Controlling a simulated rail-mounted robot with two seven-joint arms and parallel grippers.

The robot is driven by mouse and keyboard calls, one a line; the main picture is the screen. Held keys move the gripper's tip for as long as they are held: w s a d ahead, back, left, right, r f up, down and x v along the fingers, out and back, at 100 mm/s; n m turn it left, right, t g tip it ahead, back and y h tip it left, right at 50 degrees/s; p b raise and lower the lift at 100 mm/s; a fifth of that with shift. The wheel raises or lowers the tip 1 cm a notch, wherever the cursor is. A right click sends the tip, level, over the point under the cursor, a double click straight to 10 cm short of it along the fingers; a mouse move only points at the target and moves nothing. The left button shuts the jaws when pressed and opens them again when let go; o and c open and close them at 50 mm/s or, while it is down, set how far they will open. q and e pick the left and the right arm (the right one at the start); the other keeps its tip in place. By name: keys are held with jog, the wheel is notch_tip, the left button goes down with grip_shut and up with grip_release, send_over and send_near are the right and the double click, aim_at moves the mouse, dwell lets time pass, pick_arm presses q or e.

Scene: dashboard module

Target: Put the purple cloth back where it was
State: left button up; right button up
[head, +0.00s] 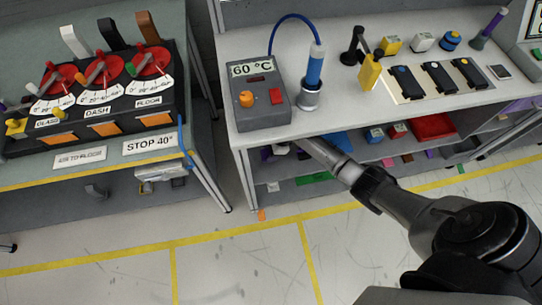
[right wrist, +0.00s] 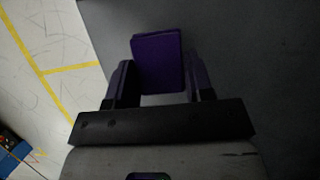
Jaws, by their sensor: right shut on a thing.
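The purple cloth (right wrist: 160,62) shows in the right wrist view as a dark folded rectangle between the two fingers of my right gripper (right wrist: 158,82). The gripper is shut on it. Behind the cloth is a plain dark grey surface; I cannot tell whether the cloth touches it. In the head view my right arm reaches in under the right-hand bench top, and the gripper end (head: 290,147) is partly hidden by the bench edge. A small purple patch (head: 266,153) shows beside it there. My left gripper is in neither view.
The bench top (head: 350,110) above my right gripper carries a 60 °C control box (head: 259,102) and a blue-handled tool in a holder (head: 312,85). The shelf below holds a red tray (head: 432,127) and several small boxes. A bench leg (head: 245,180) stands left of the arm.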

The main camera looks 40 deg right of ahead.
notch_tip(320, 180, down, 3)
jog(key=shift+r+b, duration=0.1)
jog(key=shift+b, duration=0.5)
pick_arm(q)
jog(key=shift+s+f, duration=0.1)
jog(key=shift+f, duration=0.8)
pick_arm(e)
jog(key=shift+s, duration=0.15)
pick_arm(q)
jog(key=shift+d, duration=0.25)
pick_arm(e)
jog(key=o, duration=1)
jog(key=shift+f, duration=0.2)
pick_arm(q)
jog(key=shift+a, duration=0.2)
